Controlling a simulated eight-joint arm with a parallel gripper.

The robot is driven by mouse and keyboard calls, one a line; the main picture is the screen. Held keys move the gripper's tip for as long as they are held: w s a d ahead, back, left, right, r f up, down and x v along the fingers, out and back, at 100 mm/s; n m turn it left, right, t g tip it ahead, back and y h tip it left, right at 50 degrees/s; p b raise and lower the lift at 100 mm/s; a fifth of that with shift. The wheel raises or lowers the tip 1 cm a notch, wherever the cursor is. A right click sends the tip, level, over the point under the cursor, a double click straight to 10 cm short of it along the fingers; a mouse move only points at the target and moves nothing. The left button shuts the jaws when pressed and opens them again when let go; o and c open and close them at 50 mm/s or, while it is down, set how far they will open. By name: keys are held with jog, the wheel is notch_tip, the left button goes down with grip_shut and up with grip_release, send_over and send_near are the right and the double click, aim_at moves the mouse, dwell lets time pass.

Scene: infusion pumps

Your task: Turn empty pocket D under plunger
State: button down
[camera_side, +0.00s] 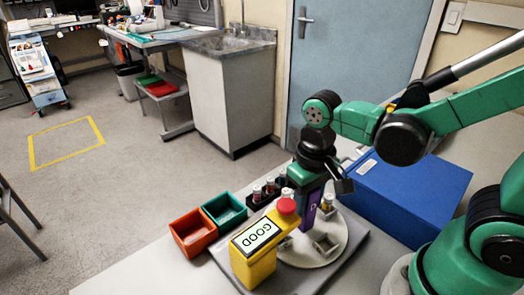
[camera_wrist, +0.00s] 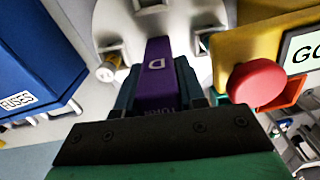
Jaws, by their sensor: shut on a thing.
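The round white turntable (camera_side: 330,256) lies on a grey base plate, with small grey pockets (camera_side: 326,242) on it. A purple handle (camera_side: 307,212) stands up from it; in the wrist view the handle (camera_wrist: 158,72) carries a D and the partly hidden word TURN. My gripper (camera_side: 314,199) points down and is shut on this handle, a finger on each side in the wrist view (camera_wrist: 158,88). The yellow station (camera_side: 256,266) with a red plunger (camera_side: 286,206) and a GOOD display (camera_side: 258,237) stands at the turntable's left edge. The pocket under the plunger is hidden in both views.
An orange-red bin (camera_side: 192,238) and a green bin (camera_side: 224,208) stand left of the station. A dark rack (camera_side: 262,194) with small capped parts is behind. A blue box (camera_side: 410,197) marked FUSES in the wrist view (camera_wrist: 35,65) stands close on the right.

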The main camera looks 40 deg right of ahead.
jog(key=shift+m, duration=8.2)
jog(key=c, duration=0.8)
grip_release()
jog(key=shift+r, duration=0.15)
